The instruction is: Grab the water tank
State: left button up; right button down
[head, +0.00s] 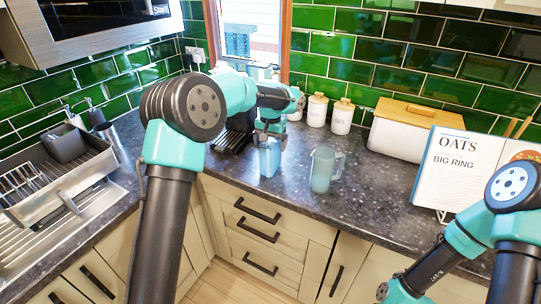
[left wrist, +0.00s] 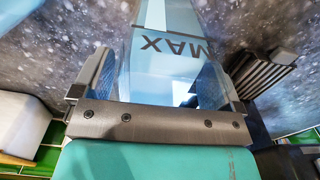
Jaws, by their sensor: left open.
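The water tank (head: 269,158) is a light blue, see-through, box-shaped container standing upright on the dark counter in the head view. In the left wrist view the tank (left wrist: 165,50) shows close up, with a "MAX" mark on its wall. My left gripper (head: 268,134) is over the tank's top. In the left wrist view its open fingers (left wrist: 158,75) are on either side of the tank; I cannot tell whether they touch it. My right arm shows at the lower right of the head view, but its gripper is out of frame.
A clear jug (head: 322,170) stands close to the right of the tank. A black ridged tray (head: 233,141) is to its left. White canisters (head: 342,117), a bread box (head: 402,128) and a recipe book (head: 455,170) stand further right. A sink with a dish rack (head: 60,185) is at left.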

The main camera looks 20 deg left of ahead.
pick_arm(q)
jog(key=shift+r, duration=0.1)
grip_shut()
dwell(0.8)
